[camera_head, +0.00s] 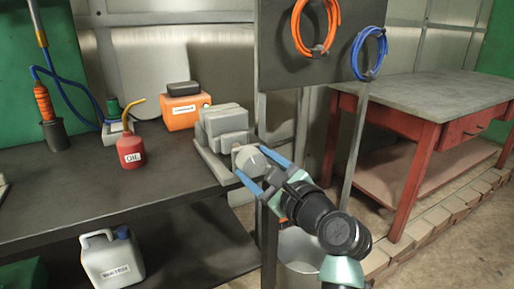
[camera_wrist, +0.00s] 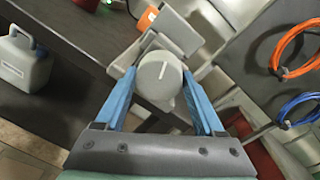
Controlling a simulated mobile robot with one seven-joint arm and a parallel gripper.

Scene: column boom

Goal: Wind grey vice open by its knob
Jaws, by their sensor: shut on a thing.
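The grey vice (camera_head: 224,125) stands at the right end of the dark workbench, and its blocky body shows behind the knob in the wrist view (camera_wrist: 167,33). Its round grey knob (camera_head: 249,158) faces my gripper. In the wrist view the knob (camera_wrist: 159,78) has a white line on its face, tilted slightly to the right of upright. My gripper (camera_head: 258,172) has its two blue fingers on either side of the knob and is shut on it. The fingers also show in the wrist view (camera_wrist: 160,92). How far the vice jaws stand apart is hard to tell.
On the workbench (camera_head: 85,180) stand a red oil can (camera_head: 130,151) and an orange box (camera_head: 186,109). A grey jug (camera_head: 112,260) is on the lower shelf. A dark panel with orange (camera_head: 316,50) and blue hoses (camera_head: 370,72) rises right of the vice. A red table (camera_head: 430,105) stands beyond.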

